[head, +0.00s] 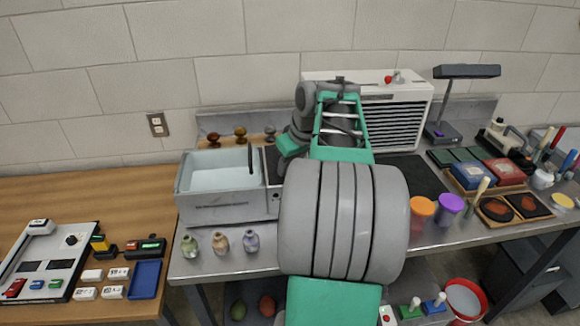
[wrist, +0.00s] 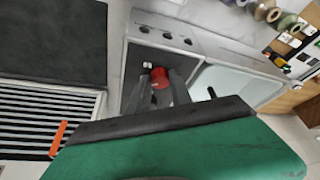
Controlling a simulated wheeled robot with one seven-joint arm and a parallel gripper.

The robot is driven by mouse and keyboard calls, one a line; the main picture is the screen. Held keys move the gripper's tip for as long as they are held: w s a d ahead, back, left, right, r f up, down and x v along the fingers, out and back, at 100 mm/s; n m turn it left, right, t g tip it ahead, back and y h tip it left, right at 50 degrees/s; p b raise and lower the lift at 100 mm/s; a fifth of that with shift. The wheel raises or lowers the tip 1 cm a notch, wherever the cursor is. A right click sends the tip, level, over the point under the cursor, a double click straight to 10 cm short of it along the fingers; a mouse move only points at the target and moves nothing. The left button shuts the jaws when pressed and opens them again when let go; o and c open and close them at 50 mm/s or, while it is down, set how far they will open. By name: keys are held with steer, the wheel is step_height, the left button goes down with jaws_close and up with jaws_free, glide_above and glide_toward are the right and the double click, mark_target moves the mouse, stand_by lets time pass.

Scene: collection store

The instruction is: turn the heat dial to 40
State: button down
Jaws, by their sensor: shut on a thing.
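In the wrist view a round red knob (wrist: 160,76), which I take for the heat dial, sits on the grey control panel of a metal bath unit (wrist: 135,90). My gripper (wrist: 161,84) has its two grey fingers on either side of the knob and is shut on it. Small white marks show beside the knob, too small to read. The dial's setting cannot be made out. In the head view the bath unit (head: 228,208) stands on the steel bench, with a pale open basin. My arm hides the knob and my gripper there.
A white grilled unit (head: 411,98) stands behind my arm. Three small bottles (head: 220,242) stand in front of the bath, and several knobbed things (head: 240,134) behind it. An orange cup (head: 422,211) and a purple cup (head: 450,205) stand to the right. A dark upright rod (head: 250,158) is at the basin.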

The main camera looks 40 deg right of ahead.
steer(key=c, duration=1.1)
jaws_free()
steer(key=shift+c, duration=0.2)
steer(key=v, duration=0.7)
steer(key=shift+r+p, duration=0.35)
steer(key=shift+r, duration=0.05)
steer(key=shift+s, duration=0.15)
